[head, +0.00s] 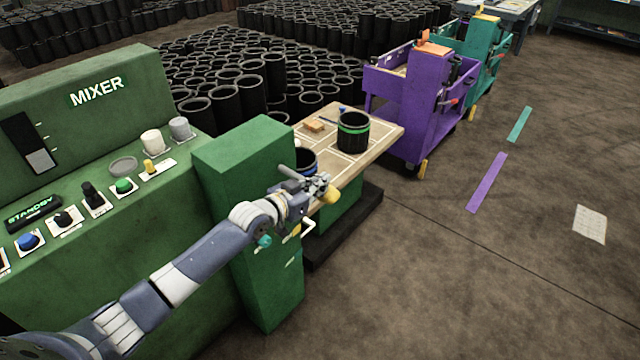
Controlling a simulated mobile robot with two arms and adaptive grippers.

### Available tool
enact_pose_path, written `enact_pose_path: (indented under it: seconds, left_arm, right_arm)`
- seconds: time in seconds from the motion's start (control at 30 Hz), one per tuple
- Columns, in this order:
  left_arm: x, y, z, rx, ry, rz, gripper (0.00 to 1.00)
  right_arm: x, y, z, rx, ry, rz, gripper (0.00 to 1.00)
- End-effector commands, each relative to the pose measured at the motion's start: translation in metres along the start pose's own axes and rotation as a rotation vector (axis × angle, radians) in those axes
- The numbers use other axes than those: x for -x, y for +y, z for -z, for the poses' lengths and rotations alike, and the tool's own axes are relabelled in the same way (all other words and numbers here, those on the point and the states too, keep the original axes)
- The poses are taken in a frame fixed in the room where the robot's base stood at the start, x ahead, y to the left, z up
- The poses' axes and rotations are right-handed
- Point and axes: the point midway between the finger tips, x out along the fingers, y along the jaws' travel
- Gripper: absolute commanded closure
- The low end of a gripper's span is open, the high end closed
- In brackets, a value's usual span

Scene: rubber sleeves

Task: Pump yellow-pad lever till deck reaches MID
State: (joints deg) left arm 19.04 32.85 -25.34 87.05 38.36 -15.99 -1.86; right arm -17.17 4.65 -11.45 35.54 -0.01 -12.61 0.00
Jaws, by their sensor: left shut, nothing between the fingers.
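My left gripper (322,190) is shut and empty, in front of the near edge of a wooden deck (378,128) beside the green mixer. A yellow rounded piece (332,196) shows at the gripper's tip; I cannot tell whether it is a lever pad or part of the gripper. A white bent handle (308,229) shows just below the wrist. On the deck stands a black sleeve with a green band (353,133). A second sleeve with a blue band (304,160) is partly hidden behind my gripper. No MID mark is readable. My right gripper is out of view.
The mixer panel (100,190) with buttons is at left. A green block (245,170) stands beside my forearm. A purple cart (415,110) and a teal cart (482,60) stand behind the deck. Many black sleeves fill the back.

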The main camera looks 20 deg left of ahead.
Motion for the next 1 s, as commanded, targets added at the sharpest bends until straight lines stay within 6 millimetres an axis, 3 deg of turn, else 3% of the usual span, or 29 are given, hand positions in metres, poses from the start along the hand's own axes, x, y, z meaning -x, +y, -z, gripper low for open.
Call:
enact_pose_path:
  seconds: [0.47,1.0]
  left_arm:
    - [-0.005,0.005,-0.022,-0.1,-0.003,0.025,1.0]
    - [-0.021,0.004,-0.087,-0.426,-0.005,0.107,1.0]
  right_arm:
    - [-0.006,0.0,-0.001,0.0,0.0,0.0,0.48]
    - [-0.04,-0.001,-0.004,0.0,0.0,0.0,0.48]
